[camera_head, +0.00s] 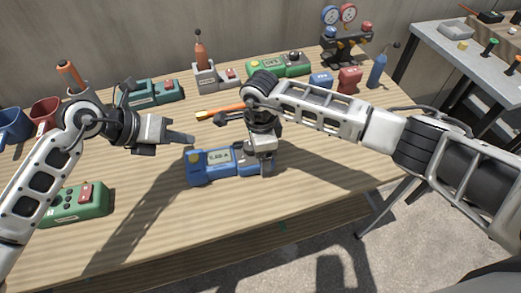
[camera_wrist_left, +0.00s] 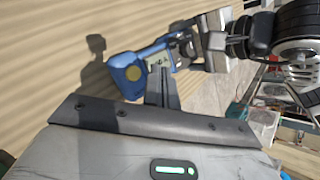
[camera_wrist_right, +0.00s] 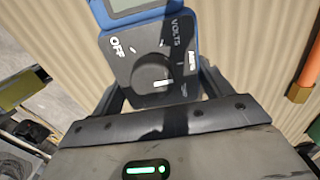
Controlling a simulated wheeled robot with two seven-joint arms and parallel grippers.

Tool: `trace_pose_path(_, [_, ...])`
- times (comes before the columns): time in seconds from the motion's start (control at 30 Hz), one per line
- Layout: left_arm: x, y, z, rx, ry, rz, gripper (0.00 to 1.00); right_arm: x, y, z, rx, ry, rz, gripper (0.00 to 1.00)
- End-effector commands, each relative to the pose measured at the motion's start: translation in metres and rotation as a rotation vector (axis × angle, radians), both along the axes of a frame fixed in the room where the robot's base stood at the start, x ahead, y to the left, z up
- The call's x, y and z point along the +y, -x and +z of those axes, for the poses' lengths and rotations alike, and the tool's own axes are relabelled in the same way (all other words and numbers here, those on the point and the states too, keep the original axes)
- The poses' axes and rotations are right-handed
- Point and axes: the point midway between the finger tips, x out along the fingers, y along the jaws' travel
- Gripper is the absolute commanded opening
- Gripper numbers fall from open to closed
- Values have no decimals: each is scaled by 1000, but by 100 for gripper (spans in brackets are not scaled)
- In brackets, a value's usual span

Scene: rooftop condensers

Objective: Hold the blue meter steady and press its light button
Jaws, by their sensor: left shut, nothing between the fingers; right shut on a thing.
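The blue meter (camera_head: 222,172) lies on the wooden table, its display lit with digits. A round yellow button (camera_head: 194,158) sits at its left end; it also shows in the left wrist view (camera_wrist_left: 133,73). My right gripper (camera_head: 264,166) is shut on the meter's right end. The right wrist view shows the fingers on both sides of the meter's dark dial face (camera_wrist_right: 151,72), marked OFF and VOLTS. My left gripper (camera_head: 192,138) is shut and empty. Its fingertips are above the table near the yellow button, apart from the meter.
A green box with a red part (camera_head: 75,204) sits at the left front. Green devices (camera_head: 155,92), an orange-handled tool (camera_head: 222,111) and a gauge set (camera_head: 343,35) stand behind. The table front is clear.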

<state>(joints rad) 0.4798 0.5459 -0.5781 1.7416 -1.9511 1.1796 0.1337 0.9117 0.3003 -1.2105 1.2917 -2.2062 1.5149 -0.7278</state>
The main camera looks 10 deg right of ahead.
Motion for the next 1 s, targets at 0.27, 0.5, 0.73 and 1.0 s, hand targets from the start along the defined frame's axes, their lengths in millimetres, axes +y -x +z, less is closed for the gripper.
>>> trace_pose_path(0.27, [0, 0, -32, 1, 0, 0, 0, 1, 0, 1, -1, -2, 1, 41])
trace_pose_path(0.5, [0, 0, -41, 0, 0, 0, 0, 1, 0, 1, -1, -2, 1, 41])
trace_pose_path(0.73, [0, 0, -42, 0, 0, 0, 0, 1, 0, 1, -1, -2, 1, 41])
trace_pose_path(1.0, [0, 0, -41, -1, 0, -1, 0, 1, 0, 1, -1, -3, 1, 41])
